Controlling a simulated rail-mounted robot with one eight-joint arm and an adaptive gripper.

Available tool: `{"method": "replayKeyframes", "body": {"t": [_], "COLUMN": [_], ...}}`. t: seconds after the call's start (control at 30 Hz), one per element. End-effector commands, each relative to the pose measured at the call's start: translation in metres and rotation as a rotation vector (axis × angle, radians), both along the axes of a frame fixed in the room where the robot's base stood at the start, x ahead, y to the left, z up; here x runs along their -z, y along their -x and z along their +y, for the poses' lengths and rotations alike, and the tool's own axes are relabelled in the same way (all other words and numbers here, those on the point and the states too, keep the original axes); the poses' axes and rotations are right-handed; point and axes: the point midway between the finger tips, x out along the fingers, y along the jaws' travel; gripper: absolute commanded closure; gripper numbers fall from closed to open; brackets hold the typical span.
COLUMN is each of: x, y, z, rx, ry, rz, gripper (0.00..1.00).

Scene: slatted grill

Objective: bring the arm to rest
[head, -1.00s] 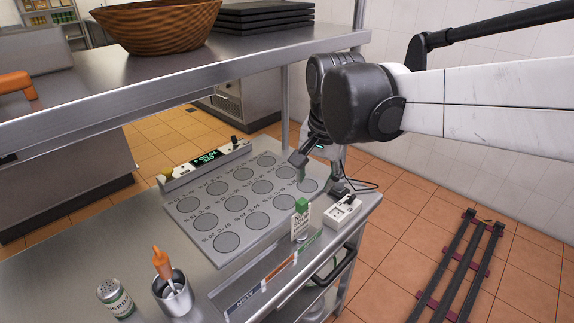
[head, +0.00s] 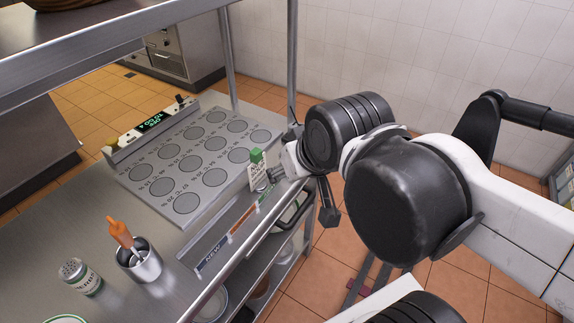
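My gripper (head: 299,194) hangs at the right front edge of the steel counter, below the black wrist joint of my arm. Its two dark fingers look spread apart, with nothing visible between them. One finger is close to a small white container with a green cap (head: 257,170); I cannot tell whether they touch. The container stands upright by the right end of the grey plate with round marked spots (head: 164,200). My arm extends in from the right and hides part of the counter's right end.
A metal cup (head: 140,262) holds an orange-handled tool (head: 120,233). A control panel with a lit display (head: 150,123) backs the plate. A shelf post (head: 292,60) rises behind the arm.

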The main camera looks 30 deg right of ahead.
Motion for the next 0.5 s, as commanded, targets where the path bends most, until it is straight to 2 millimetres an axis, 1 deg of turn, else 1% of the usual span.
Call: {"method": "replayKeyframes", "body": {"t": [0.13,0.23,0.5], "x": [0.001,0.008,0.048], "y": [0.0,0.0,0.0], "z": [0.0,0.0,0.0], "rx": [0.001,0.002,0.002], "ry": [-0.001,-0.001,-0.001], "rz": [0.001,0.001,0.001], "gripper": [0.61,0.61,0.61]}}
